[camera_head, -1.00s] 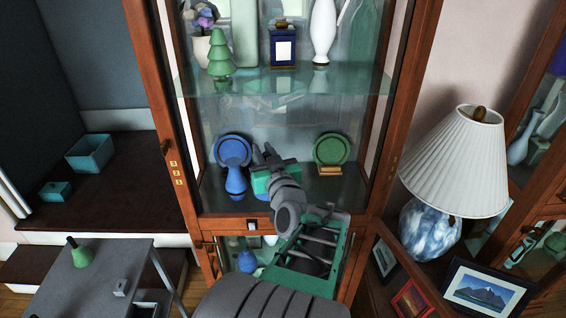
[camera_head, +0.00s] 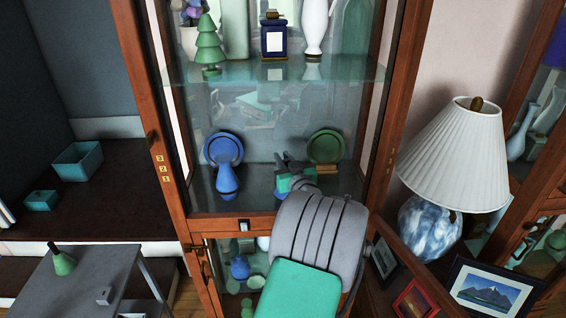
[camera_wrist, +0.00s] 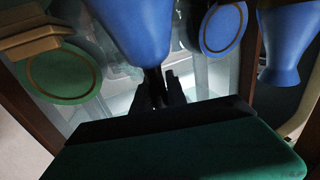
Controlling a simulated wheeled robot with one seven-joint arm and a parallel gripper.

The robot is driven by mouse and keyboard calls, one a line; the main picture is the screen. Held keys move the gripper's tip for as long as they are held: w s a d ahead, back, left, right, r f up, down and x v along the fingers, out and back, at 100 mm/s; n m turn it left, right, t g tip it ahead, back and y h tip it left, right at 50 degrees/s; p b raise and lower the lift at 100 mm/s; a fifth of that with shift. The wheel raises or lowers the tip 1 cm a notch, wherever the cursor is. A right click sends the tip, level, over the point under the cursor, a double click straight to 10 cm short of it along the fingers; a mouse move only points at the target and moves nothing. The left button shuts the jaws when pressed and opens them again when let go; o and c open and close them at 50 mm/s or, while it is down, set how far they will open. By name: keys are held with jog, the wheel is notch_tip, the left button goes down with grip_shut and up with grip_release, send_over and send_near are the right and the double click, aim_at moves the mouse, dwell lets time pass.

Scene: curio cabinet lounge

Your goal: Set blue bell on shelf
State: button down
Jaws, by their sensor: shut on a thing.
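My gripper (camera_head: 283,160) is inside the open cabinet, above its lower shelf (camera_head: 262,198), in front of the gap between a blue plate and a green plate. In the wrist view my gripper (camera_wrist: 160,90) is shut on the dark handle of the blue bell (camera_wrist: 130,22). That view looks upside down, so the bell appears to hang mouth down below the handle. I cannot make out the bell in the head view, where my gripper and arm block the spot. Whether it touches the shelf I cannot tell.
The blue plate (camera_head: 223,150) stands left with a blue vase (camera_head: 228,182) before it; the green plate (camera_head: 326,147) stands right. A glass shelf (camera_head: 270,70) with ornaments is above. Wooden posts (camera_head: 160,150) frame the opening. A lamp (camera_head: 455,150) and framed pictures (camera_head: 492,288) are at right.

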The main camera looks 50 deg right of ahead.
jog(key=shift+r, duration=0.15)
jog(key=shift+f, duration=0.25)
jog(key=c, duration=1.3)
grip_release()
jog(key=shift+c, duration=0.2)
jog(key=shift+r, duration=0.15)
